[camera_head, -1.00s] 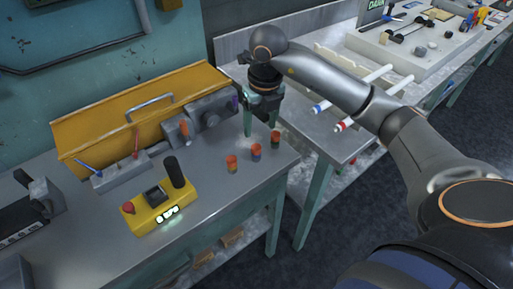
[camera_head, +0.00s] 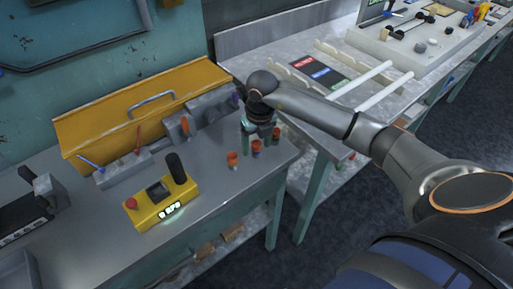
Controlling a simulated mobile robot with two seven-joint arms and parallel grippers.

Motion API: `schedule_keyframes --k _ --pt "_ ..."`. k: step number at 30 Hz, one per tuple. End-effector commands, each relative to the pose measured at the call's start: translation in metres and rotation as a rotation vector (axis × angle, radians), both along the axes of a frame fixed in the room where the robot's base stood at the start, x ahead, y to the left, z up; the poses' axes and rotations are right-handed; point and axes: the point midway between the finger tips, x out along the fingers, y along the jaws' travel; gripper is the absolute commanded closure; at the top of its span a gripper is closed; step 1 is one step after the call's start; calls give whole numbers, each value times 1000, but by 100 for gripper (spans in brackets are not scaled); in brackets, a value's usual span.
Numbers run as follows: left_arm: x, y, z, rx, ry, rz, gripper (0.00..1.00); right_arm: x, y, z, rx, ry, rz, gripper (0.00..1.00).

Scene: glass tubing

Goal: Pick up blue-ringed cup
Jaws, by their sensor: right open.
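Three small orange-topped cups stand in a slanting row near the right edge of the left bench. The middle one shows a bluish band and looks like the blue-ringed cup (camera_head: 256,151). The left cup (camera_head: 232,161) stands clear, and the right cup (camera_head: 276,136) is close beside my gripper. My right gripper (camera_head: 258,143) is open and points down over the middle cup, its fingers around or just behind that cup's upper part. I cannot tell whether they touch it. My left gripper is out of view.
A yellow control box (camera_head: 162,204) with a black knob stands on the bench front. A yellow toolbox (camera_head: 95,128) and grey fixtures are behind. Bare bench lies left of the cups.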

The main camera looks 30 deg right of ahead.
Motion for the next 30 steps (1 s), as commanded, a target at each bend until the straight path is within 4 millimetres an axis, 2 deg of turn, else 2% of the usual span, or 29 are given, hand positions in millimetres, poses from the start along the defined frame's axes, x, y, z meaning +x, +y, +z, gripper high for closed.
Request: schedule_keyframes --k 2,19,30 --pt "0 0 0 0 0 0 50 0 0 0 0 0 0 34" --pt "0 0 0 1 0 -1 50 0 0 1 0 -1 0 98" --pt "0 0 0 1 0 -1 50 0 0 1 0 -1 0 100"
